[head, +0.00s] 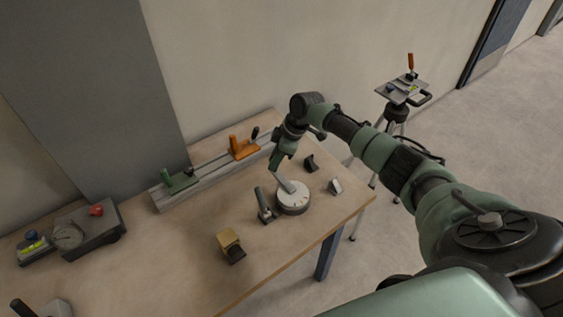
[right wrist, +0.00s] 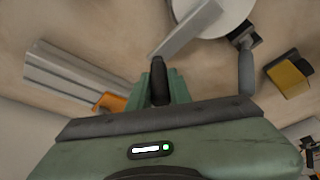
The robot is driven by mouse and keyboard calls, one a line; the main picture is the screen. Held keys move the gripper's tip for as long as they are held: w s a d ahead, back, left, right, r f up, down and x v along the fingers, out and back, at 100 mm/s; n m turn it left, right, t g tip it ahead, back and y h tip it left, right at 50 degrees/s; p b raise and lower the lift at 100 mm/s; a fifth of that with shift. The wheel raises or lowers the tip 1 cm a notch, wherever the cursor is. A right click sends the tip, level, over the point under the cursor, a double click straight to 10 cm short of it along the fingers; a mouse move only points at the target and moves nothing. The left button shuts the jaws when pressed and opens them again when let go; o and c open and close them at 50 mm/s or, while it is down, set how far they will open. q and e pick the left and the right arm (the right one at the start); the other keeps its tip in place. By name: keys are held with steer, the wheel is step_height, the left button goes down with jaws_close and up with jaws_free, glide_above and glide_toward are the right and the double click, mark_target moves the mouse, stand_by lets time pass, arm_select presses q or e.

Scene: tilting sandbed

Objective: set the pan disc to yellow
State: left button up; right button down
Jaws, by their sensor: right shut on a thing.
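The pan disc (head: 294,203) is a pale round disc near the right end of the wooden table, with small dark marks on it. I cannot make out any yellow on it. A flat grey bar (head: 285,184) runs from the disc up to my right gripper. In the right wrist view the disc (right wrist: 212,14) is cut off by the top edge, and the bar (right wrist: 187,32) reaches down to a dark handle (right wrist: 159,82). My right gripper (head: 278,166) is shut on this dark handle; its green fingers (right wrist: 163,88) stand around it. My left gripper is not in view.
A dark lever (head: 264,206) stands just left of the disc. A yellow block (head: 229,242), small dark (head: 311,163) and grey (head: 335,187) pieces stand nearby. A grey rail (head: 174,190) with green and orange clamps lies behind. A tripod (head: 397,113) stands beyond the table.

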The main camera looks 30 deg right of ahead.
steer(key=shift+a, duration=0.2)
steer(key=c, duration=1.3)
jaws_free()
steer(key=shift+s+d+r, duration=0.1)
steer(key=shift+d+r, duration=0.1)
steer(key=shift+r, duration=0.35)
steer(key=b+v, duration=0.1)
steer(key=v, duration=0.5)
steer(key=shift+r+b, duration=0.35)
steer(key=shift+s, duration=0.15)
